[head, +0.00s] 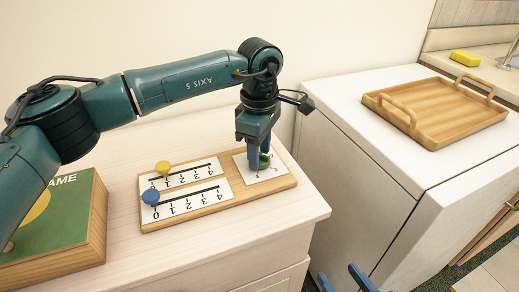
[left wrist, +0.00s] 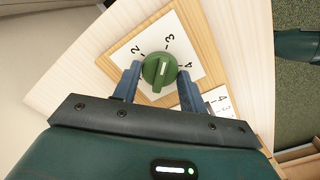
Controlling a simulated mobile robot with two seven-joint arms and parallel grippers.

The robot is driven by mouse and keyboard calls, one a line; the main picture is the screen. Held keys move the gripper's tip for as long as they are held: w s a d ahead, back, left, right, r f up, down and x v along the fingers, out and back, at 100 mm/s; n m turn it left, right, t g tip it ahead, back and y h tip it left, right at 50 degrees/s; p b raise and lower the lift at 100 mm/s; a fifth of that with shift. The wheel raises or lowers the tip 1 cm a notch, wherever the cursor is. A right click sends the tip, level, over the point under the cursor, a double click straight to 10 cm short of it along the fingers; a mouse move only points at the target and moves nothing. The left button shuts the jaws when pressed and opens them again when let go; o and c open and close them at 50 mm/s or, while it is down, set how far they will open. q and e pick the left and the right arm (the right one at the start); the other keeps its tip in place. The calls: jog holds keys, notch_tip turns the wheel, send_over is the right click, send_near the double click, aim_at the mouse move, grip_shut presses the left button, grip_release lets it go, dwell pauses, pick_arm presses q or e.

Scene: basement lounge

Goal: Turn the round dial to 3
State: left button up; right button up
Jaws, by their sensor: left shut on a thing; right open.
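The wooden board (head: 238,206) also carries two numbered sliders, with a yellow knob (head: 163,168) and a blue knob (head: 151,197). A green game box (head: 62,222) lies at left. A wooden tray (head: 440,105) stands on the right cabinet; a gap separates the cabinets.

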pick_arm(q)
jog(key=shift+m, duration=0.4)
jog(key=o, duration=1)
jog(key=shift+c, duration=0.2)
pick_arm(e)
jog(key=shift+s, duration=0.1)
pick_arm(q)
notch_tip(320, 180, up, 13)
jog(key=p, duration=0.1)
pick_arm(e)
jog(key=shift+w+a+f+g, duration=0.25)
jog(key=shift+a+g, duration=0.05)
pick_arm(q)
jog(key=shift+r, duration=0.1)
